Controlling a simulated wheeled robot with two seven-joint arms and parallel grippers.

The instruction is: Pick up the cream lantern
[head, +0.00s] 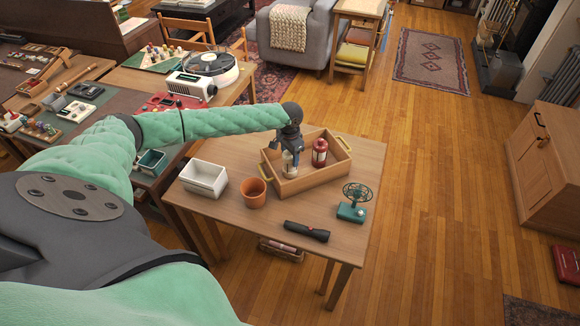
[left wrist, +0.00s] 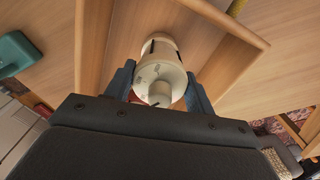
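The cream lantern (head: 287,165) stands in a wooden tray (head: 316,179) on the small table, partly hidden by my gripper in the head view. In the left wrist view the lantern (left wrist: 158,68) shows from above, with its round cap toward the camera. My left gripper (head: 287,150) points down over the lantern. In the left wrist view the dark fingers of the left gripper (left wrist: 160,82) stand apart, one on each side of the lantern. They look open and very close to its sides; firm contact does not show. My right gripper is not in view.
A red lantern (head: 320,152) stands in the tray beside the cream one. The tray has raised walls and yellow handles.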

